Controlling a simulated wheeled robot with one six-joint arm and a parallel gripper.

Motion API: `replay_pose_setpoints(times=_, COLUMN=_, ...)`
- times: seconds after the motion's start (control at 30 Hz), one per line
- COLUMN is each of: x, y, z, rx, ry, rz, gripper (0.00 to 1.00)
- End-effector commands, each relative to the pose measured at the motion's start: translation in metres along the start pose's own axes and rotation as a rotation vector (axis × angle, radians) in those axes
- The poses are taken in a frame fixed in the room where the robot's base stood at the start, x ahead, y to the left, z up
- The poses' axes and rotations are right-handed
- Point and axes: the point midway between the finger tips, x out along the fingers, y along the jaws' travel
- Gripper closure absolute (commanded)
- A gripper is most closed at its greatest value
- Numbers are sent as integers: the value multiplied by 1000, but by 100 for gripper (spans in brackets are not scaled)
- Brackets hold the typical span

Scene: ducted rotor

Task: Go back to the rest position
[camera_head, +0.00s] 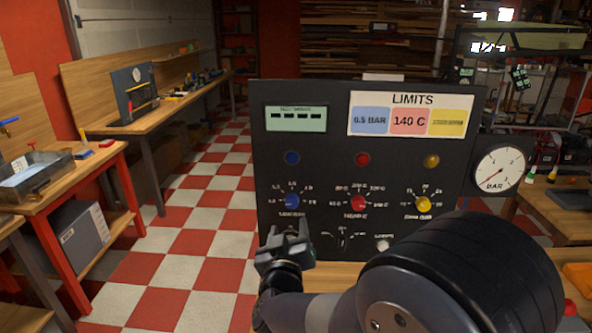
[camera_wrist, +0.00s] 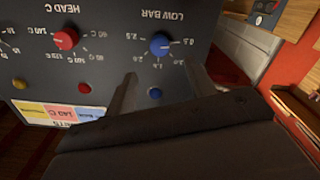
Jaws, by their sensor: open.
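My gripper (camera_head: 287,240) is in front of the lower left of a dark control panel (camera_head: 330,155), just below the blue knob (camera_head: 291,201). In the wrist view my gripper (camera_wrist: 165,84) shows two fingers spread apart with nothing held between them. The blue knob (camera_wrist: 160,44) lies beyond the fingertips, apart from them. The blue lamp or button (camera_wrist: 155,94) shows between the fingers. The panel also carries a red knob (camera_head: 358,203) and a yellow knob (camera_head: 423,204). My arm covers the panel's lower right part.
A LIMITS placard (camera_head: 411,115) and a small display (camera_head: 296,118) are on the panel's top. A pressure gauge (camera_head: 499,170) stands at its right. A red-edged bench (camera_head: 60,190) with a metal tray (camera_head: 35,175) is at left. The checkered floor (camera_head: 205,215) between is clear.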

Motion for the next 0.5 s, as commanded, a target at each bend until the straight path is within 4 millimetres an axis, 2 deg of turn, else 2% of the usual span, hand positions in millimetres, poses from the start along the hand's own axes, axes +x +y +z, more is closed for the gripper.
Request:
replay_pose_setpoints(times=0.3, x=60, y=2, z=-1, rx=-1, ry=-2, rz=3, gripper=48)
replay_pose_setpoints(times=0.5, x=86, y=1, z=-1, rx=0, ry=0, rz=2, gripper=48)
